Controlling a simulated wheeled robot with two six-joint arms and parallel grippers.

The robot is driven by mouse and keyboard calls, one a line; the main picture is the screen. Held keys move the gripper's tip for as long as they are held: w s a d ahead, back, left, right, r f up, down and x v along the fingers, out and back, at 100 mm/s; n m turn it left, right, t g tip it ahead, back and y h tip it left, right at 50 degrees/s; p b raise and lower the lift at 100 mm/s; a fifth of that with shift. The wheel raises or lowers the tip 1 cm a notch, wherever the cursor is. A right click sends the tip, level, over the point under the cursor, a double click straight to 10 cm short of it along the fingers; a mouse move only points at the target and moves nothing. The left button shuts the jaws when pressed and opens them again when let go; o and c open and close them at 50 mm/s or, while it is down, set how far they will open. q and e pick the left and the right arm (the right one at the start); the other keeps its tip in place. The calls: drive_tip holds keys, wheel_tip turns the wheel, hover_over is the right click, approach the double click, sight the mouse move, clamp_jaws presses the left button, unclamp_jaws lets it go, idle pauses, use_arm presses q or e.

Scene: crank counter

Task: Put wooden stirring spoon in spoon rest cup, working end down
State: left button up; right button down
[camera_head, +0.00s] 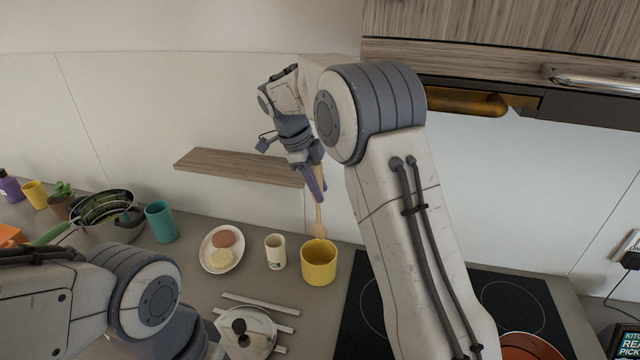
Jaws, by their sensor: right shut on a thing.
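My right gripper (315,184) is shut on the wooden stirring spoon (319,220) and holds it nearly upright. The spoon's wide working end points down. In the picture it is at the far rim of the yellow cup (319,267); I cannot tell whether it is above, behind or just inside the rim. A smaller cream cup (275,254) with a dark mark stands on the counter to the left of the yellow cup. My left arm shows at the lower left, but its gripper is not in view.
A white plate (207,258) with two round food pieces lies left of the cups. A teal cup (160,222) and a dark pan (106,212) stand farther left. A wooden shelf (238,166) juts from the wall. A black cooktop (365,318) lies right.

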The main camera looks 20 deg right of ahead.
sight(319, 226)
drive_tip(key=shift+s+f+b, duration=0.15)
drive_tip(key=shift+f+b, duration=4.25)
drive_tip(key=shift+f, duration=1.6)
use_arm(q)
wheel_tip(319, 226, down, 9)
drive_tip(key=shift+s+f, duration=0.15)
use_arm(e)
drive_tip(key=c, duration=0.5)
unclamp_jaws()
drive_tip(key=shift+c, duration=0.2)
drive_tip(key=shift+a+r, duration=0.1)
